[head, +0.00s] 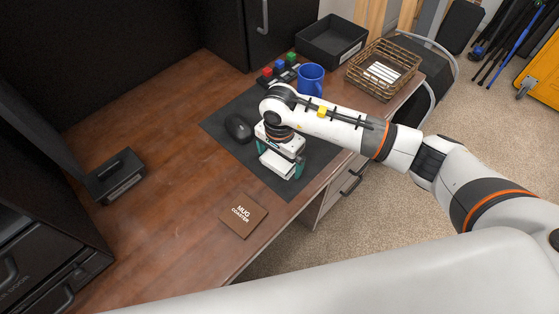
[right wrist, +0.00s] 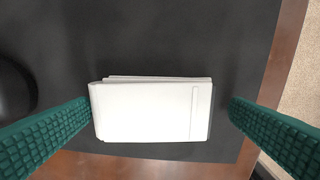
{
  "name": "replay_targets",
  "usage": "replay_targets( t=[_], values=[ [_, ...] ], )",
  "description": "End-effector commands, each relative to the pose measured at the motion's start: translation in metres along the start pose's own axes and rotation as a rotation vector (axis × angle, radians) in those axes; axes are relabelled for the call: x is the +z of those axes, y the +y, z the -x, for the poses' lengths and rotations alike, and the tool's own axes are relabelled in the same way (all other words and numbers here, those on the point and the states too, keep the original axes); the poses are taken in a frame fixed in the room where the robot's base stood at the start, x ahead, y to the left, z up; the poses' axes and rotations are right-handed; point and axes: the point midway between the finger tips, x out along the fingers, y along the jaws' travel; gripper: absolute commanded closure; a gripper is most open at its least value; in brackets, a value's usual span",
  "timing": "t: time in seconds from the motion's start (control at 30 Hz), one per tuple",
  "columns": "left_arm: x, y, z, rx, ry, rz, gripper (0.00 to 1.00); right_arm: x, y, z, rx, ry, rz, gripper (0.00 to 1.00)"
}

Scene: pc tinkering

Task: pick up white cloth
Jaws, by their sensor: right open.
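The white cloth (right wrist: 150,112) lies folded flat on the dark desk mat (right wrist: 180,40) in the right wrist view, near the mat's front edge. In the head view the cloth (head: 277,164) shows partly below my right gripper, which hides the rest of it. My right gripper (head: 281,168) points down over the cloth. In the right wrist view its green fingers (right wrist: 158,130) are wide apart, one on each side of the cloth, with gaps between them and it. Nothing is held. My left gripper is not in view.
A black mouse (head: 238,128) lies left of my right gripper. The wooden desk's left part is mostly clear.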

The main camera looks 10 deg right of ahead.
Motion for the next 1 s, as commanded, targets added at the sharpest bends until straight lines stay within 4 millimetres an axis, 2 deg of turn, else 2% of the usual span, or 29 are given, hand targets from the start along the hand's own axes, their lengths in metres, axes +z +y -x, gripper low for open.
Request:
replay_targets(
  t=[0.2, 0.4, 0.47, 0.77, 0.87, 1.0],
  values=[
    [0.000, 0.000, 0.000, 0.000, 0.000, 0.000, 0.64, 0.000, 0.000, -0.001, 0.001, 0.000, 0.000, 0.00],
    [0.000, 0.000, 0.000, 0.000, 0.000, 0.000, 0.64, 0.000, 0.000, -0.001, 0.001, 0.000, 0.000, 0.33],
    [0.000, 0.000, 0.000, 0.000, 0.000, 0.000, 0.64, 0.000, 0.000, -0.001, 0.001, 0.000, -0.001, 0.41],
    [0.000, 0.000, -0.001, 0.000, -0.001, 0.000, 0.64, 0.001, 0.001, 0.006, 0.003, -0.002, -0.001, 0.41],
    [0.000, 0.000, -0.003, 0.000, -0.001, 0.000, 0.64, 0.001, 0.001, 0.020, 0.005, -0.003, 0.000, 0.41],
    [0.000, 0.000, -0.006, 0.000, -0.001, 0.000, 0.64, 0.001, 0.001, 0.049, 0.006, -0.004, 0.001, 0.41]
  ],
)
